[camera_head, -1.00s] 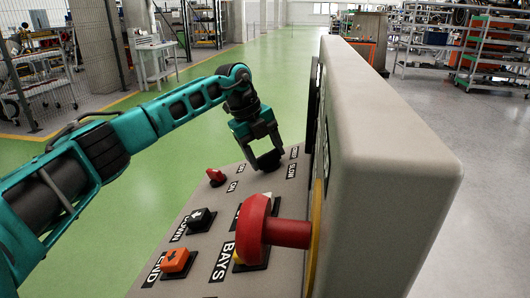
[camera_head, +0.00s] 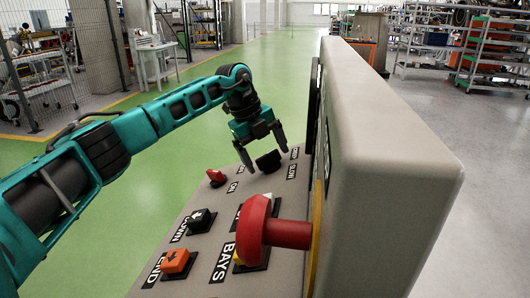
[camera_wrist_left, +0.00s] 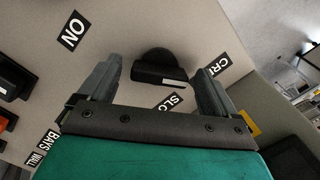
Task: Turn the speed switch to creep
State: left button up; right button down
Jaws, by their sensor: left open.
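The speed switch is a black knob (camera_head: 268,161) on the sloped grey control panel (camera_head: 200,250), with small labels beside it. It also shows in the left wrist view (camera_wrist_left: 158,66), with a pale mark along its handle. There, a label reading CRE (camera_wrist_left: 217,65), cut off by a finger, lies to its right and one reading SLO (camera_wrist_left: 170,101) below it. My left gripper (camera_head: 264,159) is open, with its fingers apart on either side of the knob. In the left wrist view the fingers stand clear of the knob. My right gripper is not seen.
A red switch (camera_head: 215,176), a black DOWN button (camera_head: 200,218) and an orange END button (camera_head: 176,261) sit on the panel. A large red mushroom button (camera_head: 255,231) sticks out from the upright grey housing (camera_head: 385,150) to the right. Green floor lies open beyond.

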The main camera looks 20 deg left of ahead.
pick_arm(q)
jog(key=shift+r, duration=0.1)
jog(key=v, duration=1.2)
jog(key=shift+a+r, duration=0.15)
jog(key=shift+r, duration=0.15)
jog(key=shift+s, duration=0.1)
